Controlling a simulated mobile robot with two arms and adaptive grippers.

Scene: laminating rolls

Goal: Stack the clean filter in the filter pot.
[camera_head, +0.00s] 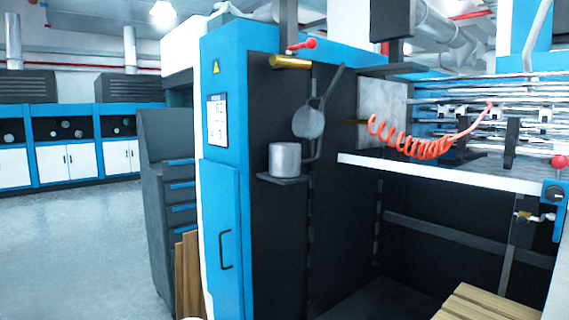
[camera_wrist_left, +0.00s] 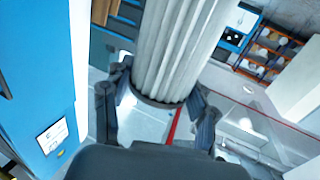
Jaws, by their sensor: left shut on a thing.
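A white pleated cylinder, the clean filter (camera_wrist_left: 182,45), fills the upper middle of the left wrist view. My left gripper (camera_wrist_left: 158,92) is shut on its lower end, with one dark finger on each side. The filter's far end is cut off by the frame. In the head view, a grey metal cylinder that looks like the filter pot (camera_head: 285,160) stands upright on a small dark shelf on the machine's side. I cannot see inside it. A round grey disc, perhaps its lid (camera_head: 308,122), hangs on a bracket above and to the right. Neither gripper shows in the head view.
A brass cylinder (camera_head: 290,62) with a red-knobbed lever sits above the pot. A coiled orange hose (camera_head: 425,146) hangs to the right. A blue machine door (camera_head: 222,235) stands left of the pot. Wooden slats (camera_head: 480,303) lie at lower right. The floor (camera_head: 85,250) at left is clear.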

